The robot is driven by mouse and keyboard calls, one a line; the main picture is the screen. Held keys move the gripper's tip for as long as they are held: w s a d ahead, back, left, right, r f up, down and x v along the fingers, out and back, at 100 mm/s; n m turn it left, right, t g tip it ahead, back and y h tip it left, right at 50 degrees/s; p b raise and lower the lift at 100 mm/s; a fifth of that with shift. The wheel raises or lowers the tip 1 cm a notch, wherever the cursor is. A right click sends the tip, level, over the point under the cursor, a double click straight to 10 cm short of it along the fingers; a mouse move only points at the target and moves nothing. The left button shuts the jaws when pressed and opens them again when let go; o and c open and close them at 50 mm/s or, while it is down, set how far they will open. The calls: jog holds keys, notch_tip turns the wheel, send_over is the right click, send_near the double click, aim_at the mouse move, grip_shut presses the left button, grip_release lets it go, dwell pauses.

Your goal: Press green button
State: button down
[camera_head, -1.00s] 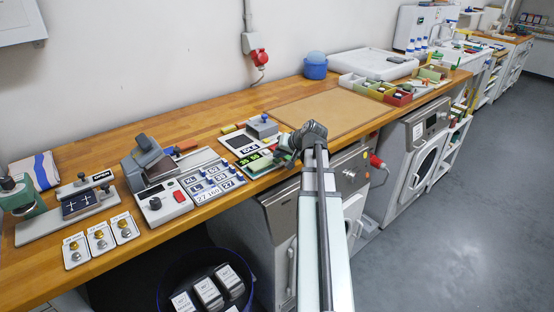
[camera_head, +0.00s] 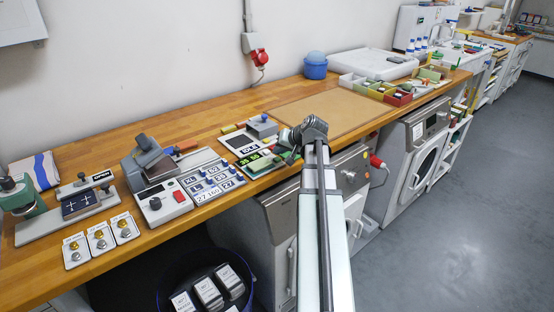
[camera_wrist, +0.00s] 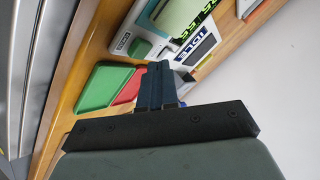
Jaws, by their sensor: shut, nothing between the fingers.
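A flat green button pad (camera_wrist: 103,88) lies near the front edge of the bench in the wrist view. A red pad (camera_wrist: 128,88) lies right beside it, partly hidden by my fingers. In the head view the green pad (camera_head: 291,158) shows small, below my wrist, at the right end of a small device with a green-lit display (camera_head: 256,162). My gripper (camera_wrist: 159,70) is shut and empty. In the wrist view its fingertips appear just right of the red pad, apart from the green one. I cannot tell their height above the bench.
A device with an "IDLE" label (camera_wrist: 195,48) sits beyond the fingertips. A tan mat (camera_head: 330,108) lies bare behind my arm. Machines (camera_head: 280,215) stand under the bench.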

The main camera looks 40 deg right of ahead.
aim_at(279, 159)
jog(key=shift+r, duration=0.1)
jog(key=shift+r, duration=2.4)
